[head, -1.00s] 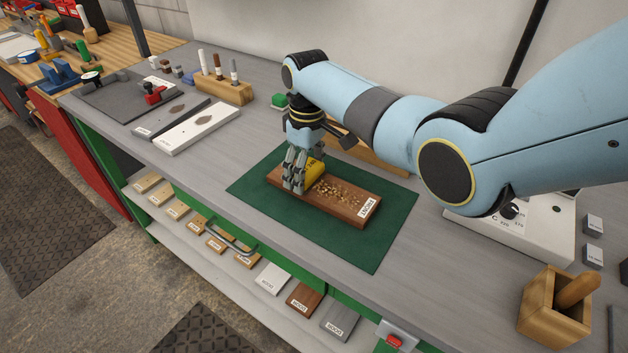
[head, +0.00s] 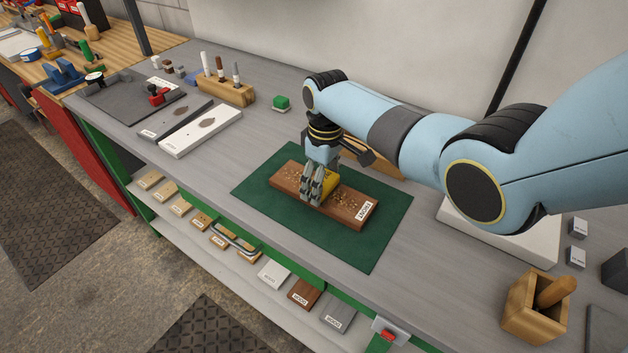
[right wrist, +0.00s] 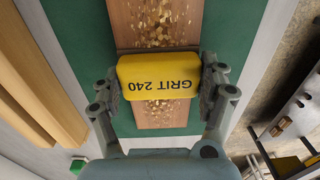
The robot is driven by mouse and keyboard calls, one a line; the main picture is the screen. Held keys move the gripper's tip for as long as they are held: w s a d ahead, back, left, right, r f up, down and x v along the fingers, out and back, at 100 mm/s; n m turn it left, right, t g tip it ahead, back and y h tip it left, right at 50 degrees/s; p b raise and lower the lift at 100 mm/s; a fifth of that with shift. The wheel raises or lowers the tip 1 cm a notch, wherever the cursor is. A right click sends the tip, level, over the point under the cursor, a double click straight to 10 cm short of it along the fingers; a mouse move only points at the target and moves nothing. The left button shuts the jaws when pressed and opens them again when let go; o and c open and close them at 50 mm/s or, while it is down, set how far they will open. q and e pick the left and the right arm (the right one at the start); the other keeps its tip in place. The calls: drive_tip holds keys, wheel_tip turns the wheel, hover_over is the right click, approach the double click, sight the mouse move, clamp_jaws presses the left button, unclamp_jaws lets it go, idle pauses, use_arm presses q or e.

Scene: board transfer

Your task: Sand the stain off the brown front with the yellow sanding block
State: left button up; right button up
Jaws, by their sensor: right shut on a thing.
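The brown front (head: 352,213) lies flat on the green mat (head: 391,237) in the head view, with a white label at its right end. Light brown specks cover much of its top, and I cannot make out the stain under them. My right gripper (head: 313,200) is shut on the yellow sanding block (head: 330,186), down at the front's surface. In the right wrist view the block (right wrist: 160,76), marked GRIT 240, sits between both fingers across the front (right wrist: 165,118), with specks on both sides of it. My left gripper is not in view.
A white front (head: 200,130) and a grey front (head: 165,122), each with a dark spot, lie to the left. A wooden marker holder (head: 227,93) and a green block (head: 281,103) stand behind. A wooden box (head: 535,318) stands at the right. Sample boards fill the lower shelf.

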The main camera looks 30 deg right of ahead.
drive_tip(key=shift+s+d, duration=0.1)
drive_tip(key=shift+s, duration=0.15)
drive_tip(key=shift+w+r, duration=0.15)
drive_tip(key=shift+r, duration=3.4)
